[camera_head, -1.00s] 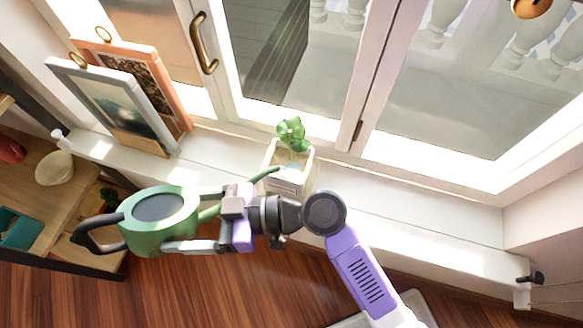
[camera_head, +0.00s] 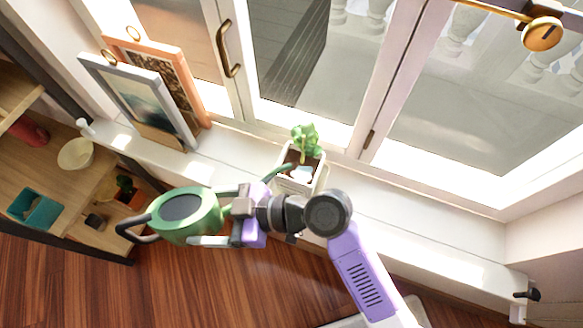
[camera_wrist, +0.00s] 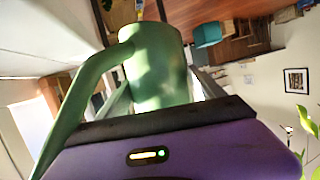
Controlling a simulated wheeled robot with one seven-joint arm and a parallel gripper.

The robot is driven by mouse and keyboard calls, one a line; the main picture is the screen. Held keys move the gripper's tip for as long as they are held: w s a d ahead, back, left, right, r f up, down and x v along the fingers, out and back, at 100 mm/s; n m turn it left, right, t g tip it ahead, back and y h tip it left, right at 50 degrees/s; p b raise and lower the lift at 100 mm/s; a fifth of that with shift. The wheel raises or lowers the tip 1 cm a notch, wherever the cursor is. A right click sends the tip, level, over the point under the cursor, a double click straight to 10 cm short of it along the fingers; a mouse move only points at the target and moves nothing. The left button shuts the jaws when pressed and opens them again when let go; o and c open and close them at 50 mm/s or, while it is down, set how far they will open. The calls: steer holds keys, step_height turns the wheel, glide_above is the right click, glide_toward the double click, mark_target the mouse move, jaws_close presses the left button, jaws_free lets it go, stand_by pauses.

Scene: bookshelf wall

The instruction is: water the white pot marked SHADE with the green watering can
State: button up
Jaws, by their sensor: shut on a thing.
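The green watering can (camera_head: 189,228) is in my gripper (camera_head: 228,220), whose fingers are shut on it, left of the pot and in front of the sill. Its dark handle points left and its spout reaches right to the pot's near rim. In the wrist view the can (camera_wrist: 155,65) fills the middle, with its spout running down the left side. The white pot (camera_head: 297,188) stands on the window sill and holds a green plant, dark soil and a pale patch near the spout tip. Its marking is not readable.
Two framed pictures (camera_head: 150,105) lean on the sill (camera_head: 420,218) at left. A wooden shelf (camera_head: 60,190) with a cream bowl (camera_head: 76,154) and a teal box (camera_head: 35,208) is at far left. The windows (camera_head: 300,60) stand behind the pot. The sill right of the pot is clear.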

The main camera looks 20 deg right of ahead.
mark_target(167, 224)
steer(key=shift+r, duration=0.15)
steer(key=shift+s+a+r+p, duration=0.1)
steer(key=shift+a+r+p, duration=0.4)
steer(key=shift+a, duration=0.4)
steer(key=shift+s+a+r+p, duration=0.1)
steer(key=shift+a+r+p, duration=0.3)
steer(key=shift+a, duration=0.45)
steer(key=shift+s+a+r+p, duration=0.1)
steer(key=shift+a+r+p, duration=0.4)
steer(key=shift+a, duration=0.4)
steer(key=shift+s+a+r+p, duration=0.1)
steer(key=shift+a+r+p, duration=0.2)
steer(key=shift+a, duration=0.35)
steer(key=shift+s+a+r+p, duration=0.15)
steer(key=shift+a+r, duration=0.15)
steer(key=shift+a, duration=0.3)
steer(key=shift+w+d+f, duration=0.1)
steer(key=shift+w, duration=0.05)
